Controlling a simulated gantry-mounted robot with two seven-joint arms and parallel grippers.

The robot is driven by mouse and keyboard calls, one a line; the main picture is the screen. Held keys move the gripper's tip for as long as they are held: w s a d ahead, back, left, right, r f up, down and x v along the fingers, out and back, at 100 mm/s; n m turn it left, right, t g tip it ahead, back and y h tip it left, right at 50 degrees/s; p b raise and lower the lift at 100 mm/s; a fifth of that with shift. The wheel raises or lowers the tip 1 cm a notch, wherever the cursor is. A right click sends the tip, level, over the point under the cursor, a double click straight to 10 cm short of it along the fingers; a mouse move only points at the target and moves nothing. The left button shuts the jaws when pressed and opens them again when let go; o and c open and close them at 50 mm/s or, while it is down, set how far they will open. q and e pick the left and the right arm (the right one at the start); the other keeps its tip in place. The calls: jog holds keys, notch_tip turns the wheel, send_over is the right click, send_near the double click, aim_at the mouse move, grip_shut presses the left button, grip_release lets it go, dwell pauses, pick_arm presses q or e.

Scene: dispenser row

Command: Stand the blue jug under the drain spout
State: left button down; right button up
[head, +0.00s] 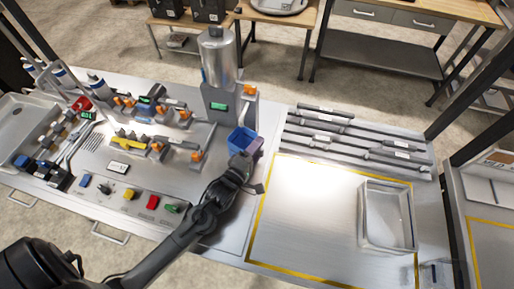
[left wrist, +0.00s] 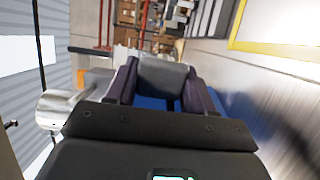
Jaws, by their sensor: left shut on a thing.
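The blue jug (head: 238,137) is at the middle of the bench in the head view, just in front of the grey dispenser stand with the steel tank. My left gripper (head: 248,156) is shut on the jug from its near side, and a purple finger shows at the jug's right. In the left wrist view, blue parts of the jug (left wrist: 150,103) show between and below the two purple fingers (left wrist: 163,88). I cannot tell whether the jug touches the bench. I cannot clearly make out the drain spout. My right gripper is not in view.
The steel tank (head: 217,58) stands behind the jug on its grey stand with a green display (head: 219,106). Orange-tapped fixtures (head: 158,148) crowd the left.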

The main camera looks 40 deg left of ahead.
pick_arm(q)
jog(key=shift+f, duration=0.1)
jog(key=shift+c, duration=1.6)
grip_release()
